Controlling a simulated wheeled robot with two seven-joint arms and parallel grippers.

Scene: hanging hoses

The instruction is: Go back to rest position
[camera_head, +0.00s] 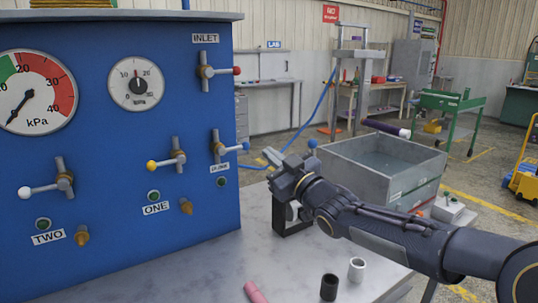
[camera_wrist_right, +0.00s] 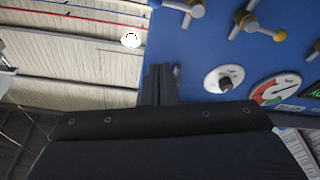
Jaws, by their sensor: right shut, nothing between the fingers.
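My right gripper (camera_head: 272,157) is shut and empty. Its arm comes in from the right over the grey table (camera_head: 190,275), and the fingers point left toward the blue panel (camera_head: 110,110) near its right edge. In the wrist view the dark fingers (camera_wrist_right: 158,85) are together, with the tilted blue panel (camera_wrist_right: 200,60) beyond them. No hose or other object is held. My left gripper does not show in either view.
The panel carries a large gauge (camera_head: 33,92), a small gauge (camera_head: 136,83) and valves with red (camera_head: 220,71), yellow (camera_head: 165,162) and white (camera_head: 45,188) knobs. A black cylinder (camera_head: 329,287), white cylinder (camera_head: 356,269) and pink piece (camera_head: 255,292) are on the table. A grey bin (camera_head: 375,185) stands behind my arm.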

